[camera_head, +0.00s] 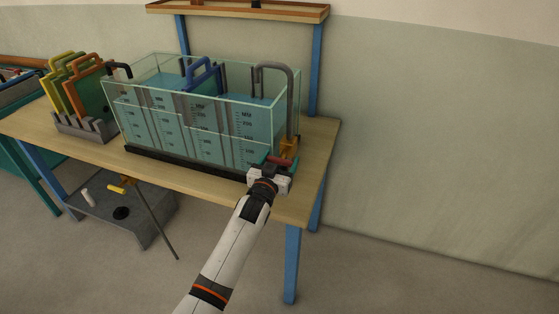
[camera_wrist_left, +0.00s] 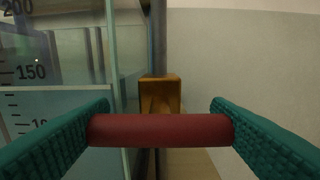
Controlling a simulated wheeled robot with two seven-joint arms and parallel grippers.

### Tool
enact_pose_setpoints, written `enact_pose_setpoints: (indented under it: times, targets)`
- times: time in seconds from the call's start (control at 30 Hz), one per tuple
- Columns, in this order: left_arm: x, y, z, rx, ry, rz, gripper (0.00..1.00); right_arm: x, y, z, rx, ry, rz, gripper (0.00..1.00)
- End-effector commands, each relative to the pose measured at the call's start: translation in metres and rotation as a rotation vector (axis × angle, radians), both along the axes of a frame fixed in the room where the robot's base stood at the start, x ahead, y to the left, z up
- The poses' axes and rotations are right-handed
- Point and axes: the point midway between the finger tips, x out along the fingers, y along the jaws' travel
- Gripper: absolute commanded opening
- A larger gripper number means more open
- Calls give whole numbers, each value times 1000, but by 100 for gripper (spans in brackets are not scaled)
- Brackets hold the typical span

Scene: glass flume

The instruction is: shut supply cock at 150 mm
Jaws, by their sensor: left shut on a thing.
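The supply cock's red handle (camera_head: 281,161) is at the near right corner of the glass flume (camera_head: 205,130). In the left wrist view the handle (camera_wrist_left: 160,130) lies level as a bar between my teal fingers. My left gripper (camera_head: 273,166) is shut on it, one finger at each end. The cock's brass body (camera_wrist_left: 160,93) is behind the bar, below a grey upright pipe (camera_head: 291,110). In the left wrist view the scale (camera_wrist_left: 30,72) reads 150, and a pale level line (camera_wrist_left: 60,89) lies a little below that mark. My right gripper is out of view.
The flume stands on a wooden table (camera_head: 290,207) with blue legs. A rack (camera_head: 85,128) of coloured gates stands left of it. A blue-handled gate (camera_head: 203,73) is in the flume. A shelf (camera_head: 240,10) is behind. The floor at right is clear.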

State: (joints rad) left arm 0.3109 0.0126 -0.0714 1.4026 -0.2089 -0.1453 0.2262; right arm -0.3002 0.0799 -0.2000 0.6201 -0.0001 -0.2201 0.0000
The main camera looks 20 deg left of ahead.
Motion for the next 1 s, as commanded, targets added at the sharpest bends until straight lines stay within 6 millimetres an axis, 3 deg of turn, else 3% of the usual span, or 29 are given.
enact_pose_setpoints:
  times: [0.07,0.1,0.23,0.63,0.77,1.0]
  targets:
    - [0,0,0,6,0,0,50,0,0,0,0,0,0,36]
    - [0,0,0,6,0,0,74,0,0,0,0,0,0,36]
    - [0,0,0,4,0,0,95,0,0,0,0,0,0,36]
    - [-8,0,-1,1,1,0,95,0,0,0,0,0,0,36]
    - [-28,1,-2,2,1,0,95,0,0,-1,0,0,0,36]
    - [-79,3,-3,3,2,0,95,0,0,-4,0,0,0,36]
